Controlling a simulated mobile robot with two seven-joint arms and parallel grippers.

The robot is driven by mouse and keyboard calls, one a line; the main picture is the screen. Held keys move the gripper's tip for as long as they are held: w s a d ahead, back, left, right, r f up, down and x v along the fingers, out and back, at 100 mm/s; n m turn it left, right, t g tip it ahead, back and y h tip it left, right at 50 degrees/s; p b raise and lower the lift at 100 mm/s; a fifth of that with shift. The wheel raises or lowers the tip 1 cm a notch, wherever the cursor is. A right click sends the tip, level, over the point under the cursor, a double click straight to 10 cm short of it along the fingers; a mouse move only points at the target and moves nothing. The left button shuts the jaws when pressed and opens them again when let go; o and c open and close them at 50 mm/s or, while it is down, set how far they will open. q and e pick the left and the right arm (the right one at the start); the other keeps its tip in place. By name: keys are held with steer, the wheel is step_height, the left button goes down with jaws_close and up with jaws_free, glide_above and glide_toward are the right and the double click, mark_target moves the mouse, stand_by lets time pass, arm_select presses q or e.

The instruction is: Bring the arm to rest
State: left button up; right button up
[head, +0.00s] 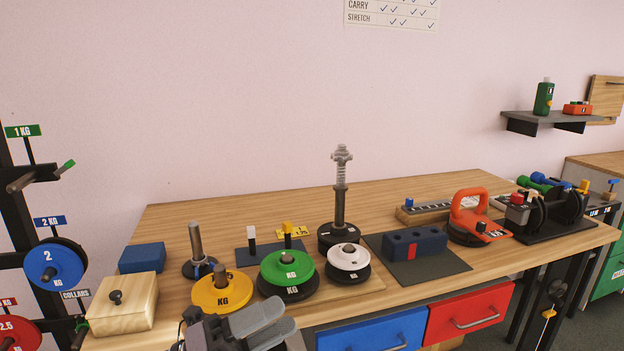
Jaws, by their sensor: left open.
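My left gripper (277,318) is at the bottom of the head view, at the front edge of the wooden table (400,290). Its two grey fingers point right and it is open, with nothing seen between them. Just behind it are a yellow plate (221,296) and a green plate (281,272) on a black plate. A white plate (348,258) on a black one lies further right. My right gripper is not in view.
A wooden box (122,303) with a knob stands at the table's left. A tall post with a spring (341,190) rises behind the plates. An orange kettlebell (470,215) and a dumbbell rack (545,228) are at right. A plate stand (54,262) is at far left.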

arm_select(q)
steer(key=s+a+f+n+t+y, duration=0.1)
steer(key=a+f+n+t+y, duration=0.3)
steer(key=n, duration=0.4)
steer(key=s+a+f+n+t+y+p, duration=0.1)
steer(key=a+f+n+t+y, duration=0.15)
steer(key=f+n+y, duration=0.35)
steer(key=s+a+f+n+t+y, duration=0.1)
steer(key=a+f+n+t+y, duration=0.25)
steer(key=n, duration=0.55)
steer(key=s+a+f+n+g+y, duration=0.2)
steer(key=s+f+n+g, duration=0.1)
steer(key=s+f, duration=0.4)
steer(key=s+a+f+n+g+y+p, duration=0.1)
steer(key=s+a+f+n+g+y, duration=0.1)
steer(key=s+f+n, duration=0.4)
step_height(320, 180, down, 2)
steer(key=shift+s+a+f+g+y, duration=0.1)
steer(key=shift+s+a+g+y, duration=0.3)
steer(key=shift+g, duration=0.7)
steer(key=shift+s+d, duration=0.1)
steer(key=shift+d, duration=0.05)
steer(key=shift+c, duration=0.4)
